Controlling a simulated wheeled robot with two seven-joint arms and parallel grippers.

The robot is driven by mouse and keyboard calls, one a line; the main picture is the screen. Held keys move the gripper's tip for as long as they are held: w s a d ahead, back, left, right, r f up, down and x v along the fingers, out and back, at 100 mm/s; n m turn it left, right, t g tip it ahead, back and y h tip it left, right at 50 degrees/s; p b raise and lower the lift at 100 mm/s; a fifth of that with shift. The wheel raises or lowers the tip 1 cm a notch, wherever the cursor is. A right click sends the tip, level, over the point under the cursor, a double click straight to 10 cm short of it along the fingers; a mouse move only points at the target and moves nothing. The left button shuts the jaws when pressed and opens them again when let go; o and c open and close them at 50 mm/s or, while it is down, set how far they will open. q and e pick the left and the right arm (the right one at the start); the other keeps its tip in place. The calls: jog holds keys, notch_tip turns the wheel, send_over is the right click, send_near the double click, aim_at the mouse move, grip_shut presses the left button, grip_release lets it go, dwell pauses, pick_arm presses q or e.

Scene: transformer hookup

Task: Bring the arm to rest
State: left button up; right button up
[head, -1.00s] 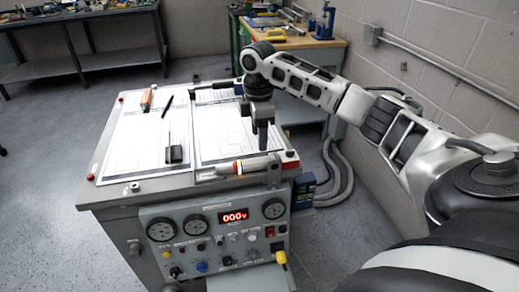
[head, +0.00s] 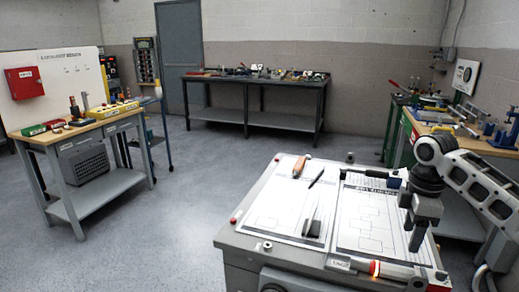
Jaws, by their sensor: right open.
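My right arm comes in from the right edge of the head view. Its gripper (head: 416,236) points down above the right side of the grey test bench (head: 245,237). The gripper is open, with nothing seen between its fingers. It hangs over the right-hand printed sheet (head: 365,222), near a red-and-white cylindrical tool (head: 392,270) at the bench's front right. I cannot tell the exact height of the fingertips above the bench. My left gripper is not in view.
On the bench lie an orange-handled tool (head: 299,167), a dark pen-like probe (head: 316,178) and a black clip-like piece (head: 312,229). A wooden workbench (head: 80,130) stands left, a dark table (head: 255,82) at the back, another bench at right. Floor between them is clear.

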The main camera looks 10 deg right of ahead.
jog(key=s+a+f+m+t+y, duration=0.1)
jog(key=s+a+f, duration=0.4)
jog(key=a+f, duration=0.4)
jog(key=s+a+f, duration=0.6)
jog(key=a+f, duration=0.2)
jog(key=a, duration=0.3)
jog(key=s+r+m+t, duration=0.1)
jog(key=s+m+t, duration=0.2)
jog(key=s+m, duration=0.85)
jog(key=w+a+f+n+t+y, duration=0.1)
jog(key=w+a+f+n+t, duration=0.2)
jog(key=f, duration=0.6)
jog(key=shift+a+f+t+y, duration=0.2)
jog(key=shift+a+t+y, duration=0.2)
jog(key=shift+a+t, duration=0.85)
jog(key=shift+d+t, duration=0.25)
